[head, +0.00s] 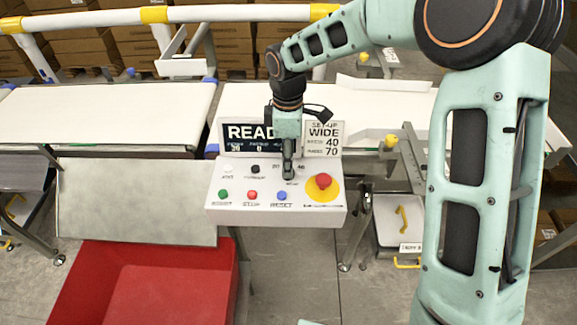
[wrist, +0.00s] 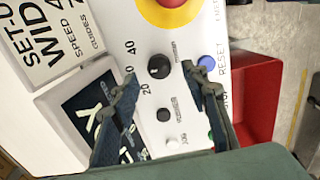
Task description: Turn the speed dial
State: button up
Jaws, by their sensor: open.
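The speed dial (wrist: 159,66) is a round black knob with a white pointer mark on the white control panel (head: 225,212). The printed numbers 20 and 40 show beside it in the wrist view. My gripper (head: 289,175) points down over the panel and hides the dial in the head view. In the wrist view my gripper (wrist: 161,76) is open, with one fingertip on each side of the dial and gaps between. I cannot tell how far the fingertips are above the panel.
A smaller black knob (wrist: 164,115) sits beside the dial. Green (head: 223,194), red (head: 252,195) and blue (head: 282,196) buttons line the front. A red emergency stop (head: 323,181) on yellow is at right. A set-up sign (head: 324,139) reads WIDE, 40, 70. The display (head: 250,133) partly reads READ.

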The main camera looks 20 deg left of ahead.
jog(key=shift+f, duration=1.75)
grip_shut()
jog(key=shift+m, duration=0.4)
jog(key=m+b, duration=0.1)
jog(key=m, duration=0.2)
jog(key=shift+m+b, duration=0.3)
jog(key=shift+b, duration=0.1)
jog(key=shift+m+b, duration=0.7)
jog(key=shift+m, duration=1.6)
jog(key=shift+w, duration=0.1)
